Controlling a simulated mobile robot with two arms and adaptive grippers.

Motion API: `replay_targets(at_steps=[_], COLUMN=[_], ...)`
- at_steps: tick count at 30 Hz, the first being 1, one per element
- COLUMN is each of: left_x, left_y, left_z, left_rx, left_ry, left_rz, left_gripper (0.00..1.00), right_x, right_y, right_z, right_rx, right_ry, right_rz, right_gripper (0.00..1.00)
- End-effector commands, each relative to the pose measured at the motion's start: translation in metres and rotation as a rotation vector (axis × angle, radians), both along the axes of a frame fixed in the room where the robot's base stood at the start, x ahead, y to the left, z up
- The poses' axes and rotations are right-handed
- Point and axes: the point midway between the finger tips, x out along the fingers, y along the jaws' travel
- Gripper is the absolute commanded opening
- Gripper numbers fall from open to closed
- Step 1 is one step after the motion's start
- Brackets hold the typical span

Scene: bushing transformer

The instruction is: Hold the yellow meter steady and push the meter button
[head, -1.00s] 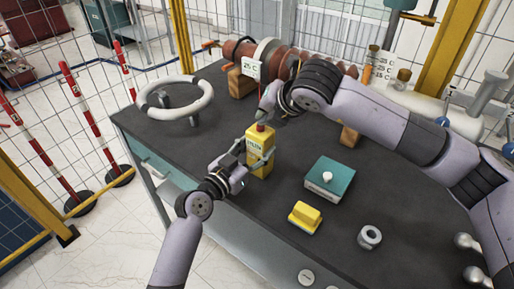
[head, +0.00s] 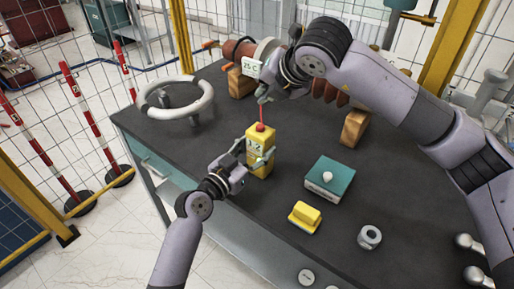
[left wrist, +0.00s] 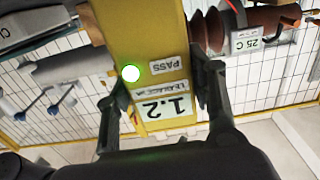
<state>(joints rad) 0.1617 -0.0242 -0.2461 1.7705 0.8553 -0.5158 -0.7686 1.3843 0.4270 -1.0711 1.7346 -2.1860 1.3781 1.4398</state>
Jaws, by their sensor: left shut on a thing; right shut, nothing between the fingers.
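The yellow meter (head: 262,162) stands upright on the dark table, with a red button (head: 260,127) on top. My left gripper (head: 251,157) is shut around its sides.
A teal-topped box (head: 329,176), a yellow block (head: 304,216) and a metal nut (head: 369,237) lie right of the meter. A white handwheel (head: 175,97) stands at left. The brown ribbed bushing (head: 330,88) with a 25 C tag (head: 251,67) lies behind.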

Motion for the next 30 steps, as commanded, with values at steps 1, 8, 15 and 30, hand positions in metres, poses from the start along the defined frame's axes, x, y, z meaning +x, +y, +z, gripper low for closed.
replay_targets(at_steps=[1, 8, 15, 30], left_x=[0.0000, -0.0001, 0.0000, -0.0065], left_y=[0.0000, 0.0001, 0.0000, 0.0053], left_z=[-0.0004, -0.0003, -0.0002, -0.0010], left_rx=[0.001, 0.001, 0.000, 0.001], left_ry=[0.001, 0.001, 0.000, 0.000], left_rz=[0.000, 0.000, 0.000, 0.001], left_gripper=[0.10, 0.52, 0.68, 0.73], right_x=[-0.0001, -0.0001, -0.0001, 0.0000], right_y=[0.0000, -0.0001, -0.0003, -0.0003], right_z=[0.0009, 0.0009, 0.0007, 0.0006], right_rx=[0.000, -0.001, -0.001, -0.001], right_ry=[0.000, 0.000, 0.000, 0.000], right_rz=[0.000, -0.001, -0.001, -0.001], right_gripper=[0.00, 0.00, 0.00, 0.00])
